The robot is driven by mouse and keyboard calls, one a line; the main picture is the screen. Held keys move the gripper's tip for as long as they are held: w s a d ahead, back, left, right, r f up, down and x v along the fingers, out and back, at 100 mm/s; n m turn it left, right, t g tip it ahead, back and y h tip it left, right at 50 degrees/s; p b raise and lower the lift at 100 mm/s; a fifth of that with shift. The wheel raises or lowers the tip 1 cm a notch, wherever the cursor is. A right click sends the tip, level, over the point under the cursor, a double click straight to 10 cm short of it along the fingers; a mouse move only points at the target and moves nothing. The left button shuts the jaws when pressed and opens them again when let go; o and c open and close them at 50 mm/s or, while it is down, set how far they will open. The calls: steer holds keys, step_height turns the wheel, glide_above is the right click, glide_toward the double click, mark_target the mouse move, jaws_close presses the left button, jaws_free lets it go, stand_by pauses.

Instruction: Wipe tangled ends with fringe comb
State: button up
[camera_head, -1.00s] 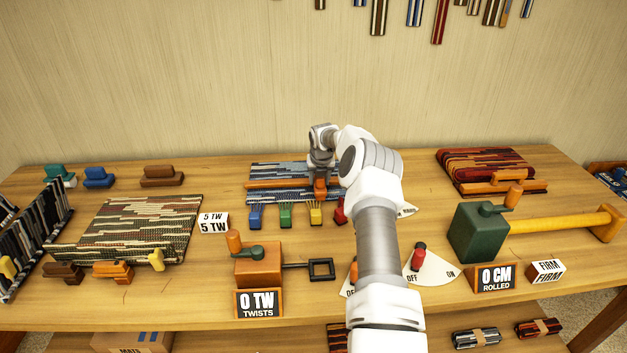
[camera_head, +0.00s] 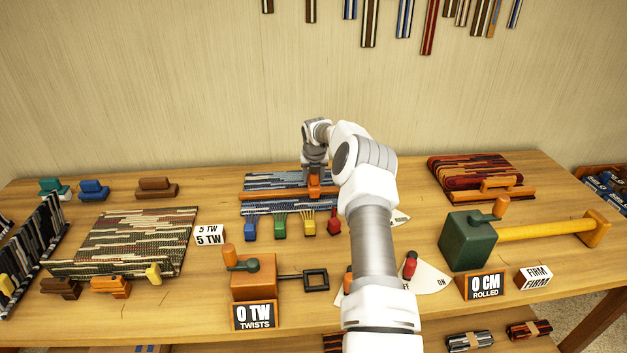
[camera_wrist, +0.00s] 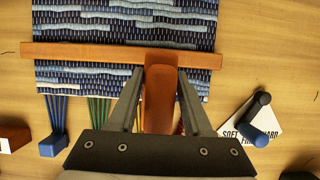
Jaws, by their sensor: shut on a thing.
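My gripper (camera_wrist: 160,75) is shut on the upright handle of an orange wooden bar tool (camera_wrist: 95,53); I cannot tell whether it is the fringe comb. The bar lies across the blue striped mat (camera_wrist: 125,18) near its front edge. In the head view the mat (camera_head: 275,180) is at the back middle, with my gripper (camera_head: 315,178) over its right part. Fringe strands hang from its front edge to blue (camera_head: 251,230), green (camera_head: 280,229), yellow (camera_head: 308,227) and red (camera_head: 334,222) weights. My jaws hide some strands in the wrist view.
A camouflage-coloured mat (camera_head: 130,235) lies left. A red mat (camera_head: 465,167) with a similar orange bar (camera_head: 490,193) lies back right. The orange twist crank (camera_head: 254,280) and green roller box (camera_head: 468,240) stand in front. A dial card (camera_wrist: 255,122) with a dark knob is close right of my gripper.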

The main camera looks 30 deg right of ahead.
steer(key=shift+r, duration=0.1)
steer(key=shift+r+p, duration=1)
steer(key=shift+r, duration=0.55)
steer(key=shift+s+f, duration=0.1)
